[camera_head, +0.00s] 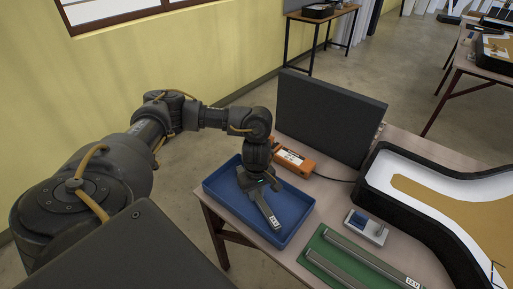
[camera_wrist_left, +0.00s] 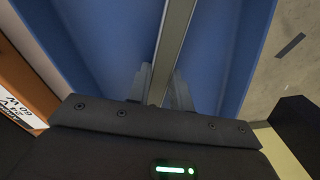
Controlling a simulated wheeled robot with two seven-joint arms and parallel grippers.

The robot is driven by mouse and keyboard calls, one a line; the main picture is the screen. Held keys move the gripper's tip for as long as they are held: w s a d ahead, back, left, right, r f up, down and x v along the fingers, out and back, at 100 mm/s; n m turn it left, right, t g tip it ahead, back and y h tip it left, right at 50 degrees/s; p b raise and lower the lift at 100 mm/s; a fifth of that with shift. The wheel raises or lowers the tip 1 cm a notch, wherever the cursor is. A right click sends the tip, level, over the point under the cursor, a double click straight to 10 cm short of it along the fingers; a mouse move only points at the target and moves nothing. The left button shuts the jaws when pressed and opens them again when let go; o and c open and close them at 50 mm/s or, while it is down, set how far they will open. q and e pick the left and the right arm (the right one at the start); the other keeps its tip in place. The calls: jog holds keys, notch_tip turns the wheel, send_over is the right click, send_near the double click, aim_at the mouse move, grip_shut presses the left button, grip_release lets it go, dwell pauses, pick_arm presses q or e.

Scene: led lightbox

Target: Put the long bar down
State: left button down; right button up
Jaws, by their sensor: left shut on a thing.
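My left gripper (camera_head: 258,184) is over the blue tray (camera_head: 222,192), shut on a long grey bar (camera_head: 264,208). The bar slants across the tray and has a small white label near its front end. In the left wrist view the fingers (camera_wrist_left: 160,92) grip the bar (camera_wrist_left: 177,35) from both sides, with the tray's blue floor (camera_wrist_left: 110,40) behind it. The bar lies within the tray's outline; I cannot tell whether it touches the floor. My right gripper is out of view.
An orange power box (camera_head: 294,162) stands behind the tray, near a dark upright panel (camera_head: 325,115). A green mat (camera_head: 315,247) with grey bars lies right of the tray. A small blue-and-grey device (camera_head: 366,227) and a black-rimmed lightbox (camera_head: 372,183) stand further right.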

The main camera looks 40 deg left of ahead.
aim_at(257, 194)
pick_arm(q)
jog(key=shift+f, duration=0.15)
jog(key=c, duration=1.4)
grip_release()
jog(key=shift+o, duration=0.7)
jog(key=shift+r, duration=0.35)
notch_tip(257, 194, up, 12)
jog(key=shift+f+p, duration=0.15)
jog(key=shift+p, duration=0.3)
